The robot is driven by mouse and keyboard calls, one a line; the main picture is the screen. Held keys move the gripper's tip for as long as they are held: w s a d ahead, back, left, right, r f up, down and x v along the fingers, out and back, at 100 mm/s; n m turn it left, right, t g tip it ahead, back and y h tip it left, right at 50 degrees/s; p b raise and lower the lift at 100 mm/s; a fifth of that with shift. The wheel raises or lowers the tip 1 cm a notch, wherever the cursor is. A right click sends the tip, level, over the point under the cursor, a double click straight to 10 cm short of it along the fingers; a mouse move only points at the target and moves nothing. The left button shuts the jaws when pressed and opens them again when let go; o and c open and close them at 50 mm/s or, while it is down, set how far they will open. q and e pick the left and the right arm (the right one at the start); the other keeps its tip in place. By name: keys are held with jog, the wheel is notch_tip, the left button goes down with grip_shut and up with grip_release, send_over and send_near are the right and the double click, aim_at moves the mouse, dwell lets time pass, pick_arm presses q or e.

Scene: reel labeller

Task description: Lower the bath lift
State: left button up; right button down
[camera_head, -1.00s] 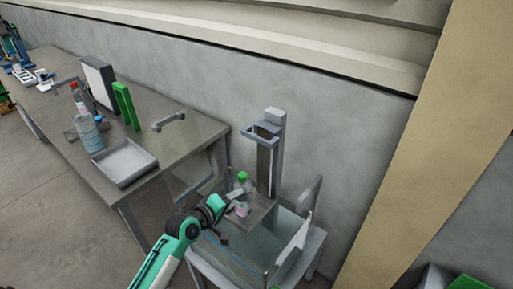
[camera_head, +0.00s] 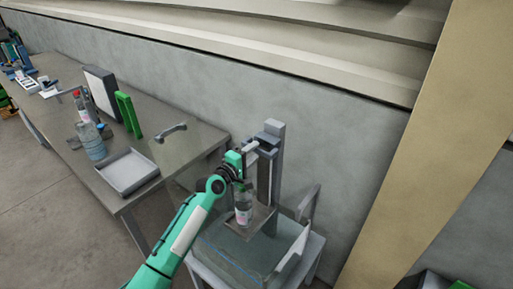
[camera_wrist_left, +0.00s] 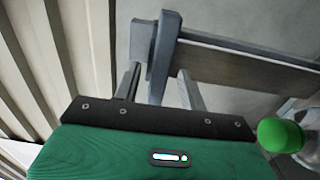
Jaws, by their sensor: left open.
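The bath lift's grey column (camera_head: 275,165) stands at the back of a clear-walled bath (camera_head: 235,250). A grey bracket (camera_head: 265,143) sits near its top and also shows in the left wrist view (camera_wrist_left: 161,58). A clear bottle (camera_head: 243,207) with a pinkish label stands upright on the lift platform (camera_head: 263,217). Its green cap (camera_wrist_left: 280,135) shows in the left wrist view. My left gripper (camera_head: 255,146) is open beside the bracket, above the bottle. In the wrist view its fingers (camera_wrist_left: 158,90) lie on either side of the bracket's end; I cannot tell whether they touch. My right gripper is out of view.
A bench to the left holds a white tray (camera_head: 128,172), a blue-tinted bottle (camera_head: 91,142), a green stand (camera_head: 128,115) and a grey tap-like handle (camera_head: 171,131). A wall (camera_head: 330,140) runs close behind the lift. Raised side plates (camera_head: 293,250) stand at the bath's right.

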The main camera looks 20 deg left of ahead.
aim_at(263, 189)
pick_arm(q)
jog(key=shift+x, duration=1.2)
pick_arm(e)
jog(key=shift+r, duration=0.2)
pick_arm(q)
jog(key=shift+c, duration=0.2)
